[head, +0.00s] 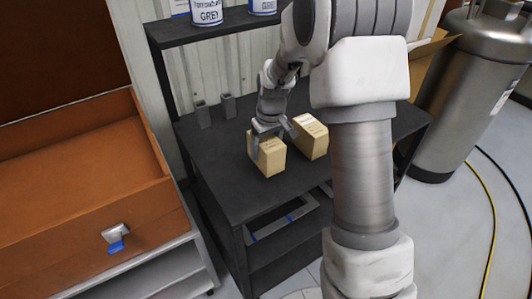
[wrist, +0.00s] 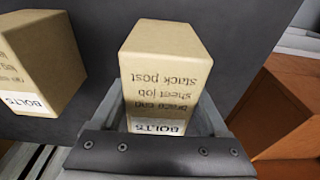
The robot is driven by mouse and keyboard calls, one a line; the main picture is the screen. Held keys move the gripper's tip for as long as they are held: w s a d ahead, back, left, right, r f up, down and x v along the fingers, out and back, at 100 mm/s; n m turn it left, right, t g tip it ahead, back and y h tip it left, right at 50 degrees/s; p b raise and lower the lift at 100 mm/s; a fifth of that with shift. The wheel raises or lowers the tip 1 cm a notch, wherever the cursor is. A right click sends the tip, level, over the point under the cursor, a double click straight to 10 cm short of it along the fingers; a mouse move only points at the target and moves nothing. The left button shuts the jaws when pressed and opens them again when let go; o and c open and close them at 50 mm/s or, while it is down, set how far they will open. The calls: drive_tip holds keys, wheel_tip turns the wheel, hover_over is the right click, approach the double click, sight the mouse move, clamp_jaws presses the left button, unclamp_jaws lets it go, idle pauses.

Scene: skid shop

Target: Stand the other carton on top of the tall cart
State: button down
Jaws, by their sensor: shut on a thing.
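My gripper (head: 270,132) is shut on a tan carton (head: 270,162) that stands upright at the front left of a dark cart's top (head: 222,150). In the wrist view my gripper's grey fingers lie on either side of this carton (wrist: 165,70), which has a white BOLTS label. It looks to be on or just above the cart top; I cannot tell if it touches. A second tan carton (head: 311,138) stands close to its right on the same top. It also shows at the left in the wrist view (wrist: 38,62), with a BOLTS label too.
Two grey brackets (head: 213,108) stand at the back left of the cart top. A raised shelf (head: 220,28) behind holds paint cans (head: 207,12). A steel tank (head: 470,90) stands at the right, with cables on the floor.

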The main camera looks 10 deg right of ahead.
drive_tip(key=shift+f, duration=0.8)
drive_tip(key=shift+f, duration=0.1)
unclamp_jaws()
drive_tip(key=r, duration=0.4)
drive_tip(key=s+r+p, duration=0.1)
drive_tip(key=r, duration=0.7)
drive_tip(key=shift+s+d, duration=0.25)
drive_tip(key=shift+s, duration=0.1)
drive_tip(key=s+r+m+t, duration=0.1)
drive_tip(key=s+r+t, duration=0.1)
drive_tip(key=s+r, duration=0.85)
drive_tip(key=s+a+m+t, duration=0.1)
drive_tip(key=s+m, duration=0.1)
drive_tip(key=s, duration=1.3)
drive_tip(key=shift+r+m+t+h, duration=0.3)
drive_tip(key=shift+t, duration=0.1)
